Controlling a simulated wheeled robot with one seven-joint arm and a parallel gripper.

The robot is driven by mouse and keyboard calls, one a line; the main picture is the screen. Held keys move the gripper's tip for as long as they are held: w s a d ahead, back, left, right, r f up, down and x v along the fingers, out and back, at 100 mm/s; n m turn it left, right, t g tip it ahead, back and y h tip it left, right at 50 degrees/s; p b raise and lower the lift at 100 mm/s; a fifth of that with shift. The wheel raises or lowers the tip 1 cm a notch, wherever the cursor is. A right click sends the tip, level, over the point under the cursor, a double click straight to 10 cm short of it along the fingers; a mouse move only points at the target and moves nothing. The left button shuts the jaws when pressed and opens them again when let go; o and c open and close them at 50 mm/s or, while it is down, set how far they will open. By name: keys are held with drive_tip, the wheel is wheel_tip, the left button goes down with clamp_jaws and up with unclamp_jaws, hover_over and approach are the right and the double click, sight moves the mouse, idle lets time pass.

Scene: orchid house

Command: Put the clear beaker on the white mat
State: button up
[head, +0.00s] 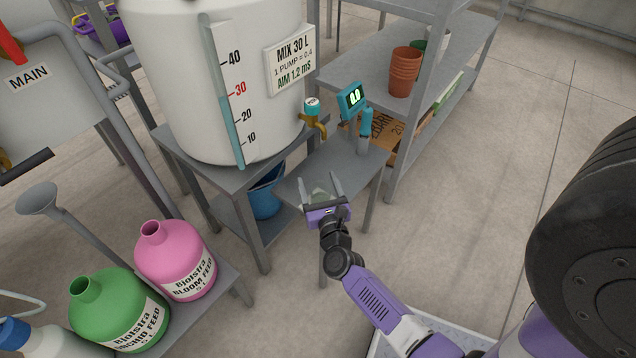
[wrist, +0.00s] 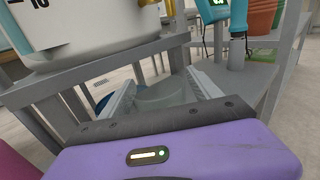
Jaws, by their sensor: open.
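The clear beaker (head: 320,195) stands on a small grey table (head: 357,181) below the tank's tap. My gripper (head: 320,180) is open, with one finger on each side of the beaker. In the wrist view the beaker (wrist: 163,96) shows as a faint see-through shape between the two pale fingers. I cannot tell whether either finger touches it. The gripper's body hides its lower part.
The white mixing tank (head: 180,110) with its brass tap (head: 314,124) stands close behind. A teal meter (head: 352,101) rises beside the beaker. A shelf with terracotta pots (head: 404,72) is at back right. Pink (head: 176,262) and green (head: 118,310) feed jugs stand at lower left.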

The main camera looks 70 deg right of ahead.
drive_tip(key=shift+r, duration=0.1)
drive_tip(key=shift+s+a, duration=0.15)
drive_tip(key=shift+a, duration=0.05)
drive_tip(key=v, duration=1.1)
drive_tip(key=s+a+r+m+t+y, duration=0.1)
drive_tip(key=s+a+r+m+y, duration=0.3)
drive_tip(key=a+m, duration=0.4)
drive_tip(key=s+a+r+m+t+y, duration=0.1)
drive_tip(key=s+a+r+m+y, duration=0.3)
drive_tip(key=a+r+m, duration=0.3)
drive_tip(key=s+a+r+m+t+y, duration=0.1)
drive_tip(key=s+a+r+m+y, duration=0.3)
drive_tip(key=a+m, duration=0.5)
drive_tip(key=shift+s+r+m+t+y+p, duration=0.4)
drive_tip(key=shift+r+m+y, duration=0.45)
drive_tip(key=shift+y, duration=0.25)
drive_tip(key=shift+a, duration=0.1)
